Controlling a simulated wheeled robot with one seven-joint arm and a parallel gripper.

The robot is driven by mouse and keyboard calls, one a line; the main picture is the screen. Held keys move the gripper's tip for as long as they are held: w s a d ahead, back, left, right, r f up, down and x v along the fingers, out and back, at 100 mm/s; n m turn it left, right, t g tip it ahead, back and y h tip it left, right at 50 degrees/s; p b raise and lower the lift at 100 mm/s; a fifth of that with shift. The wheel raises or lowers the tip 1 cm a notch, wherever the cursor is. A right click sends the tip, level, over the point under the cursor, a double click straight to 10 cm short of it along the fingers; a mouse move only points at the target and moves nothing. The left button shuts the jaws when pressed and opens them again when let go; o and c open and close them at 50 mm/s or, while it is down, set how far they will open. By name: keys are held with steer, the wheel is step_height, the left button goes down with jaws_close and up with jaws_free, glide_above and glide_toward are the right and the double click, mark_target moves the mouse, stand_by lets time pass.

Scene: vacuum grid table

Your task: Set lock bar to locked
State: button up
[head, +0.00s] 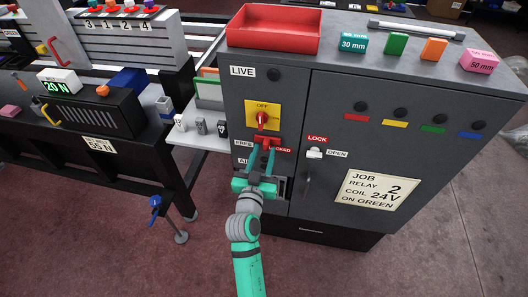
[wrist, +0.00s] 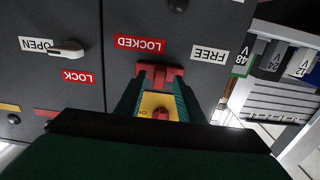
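The red lock bar (head: 267,142) is on the grey cabinet front, below the yellow OFF switch plate (head: 262,114). The FREE label (head: 243,143) is to its left; the LOCKED label to its right is partly covered. In the wrist view, which is upside down, the bar (wrist: 160,75) lies nearer the LOCKED label (wrist: 139,44) than the FREE label (wrist: 210,54). I cannot tell whether the fingers touch the bar.
A white handle (head: 314,153) between LOCK and OPEN labels is on the cabinet door to the right. A red tray (head: 273,42) and several coloured blocks stand on top. A side shelf (head: 200,136) with small blocks is at left. The floor in front is clear.

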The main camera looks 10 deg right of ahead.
steer(key=v, duration=0.9)
steer(key=shift+s+a, duration=0.2)
steer(key=shift+s, duration=0.15)
steer(key=shift+r, duration=0.1)
steer(key=s+a+f+n+y, duration=0.25)
steer(key=s+a+f, duration=0.2)
steer(key=s, duration=0.35)
steer(key=s+a+f+n+y, duration=0.1)
steer(key=s+a+f+y, duration=0.25)
steer(key=s+f, duration=0.4)
steer(key=s+r, duration=0.2)
steer(key=s, duration=0.7)
steer(key=s+r+n+g+y, duration=0.1)
steer(key=s+r, duration=0.1)
steer(key=s, duration=0.8)
steer(key=shift+a+y, duration=0.25)
steer(key=shift+y, duration=0.05)
steer(key=shift+w+n, duration=0.2)
steer(key=shift+n, duration=0.05)
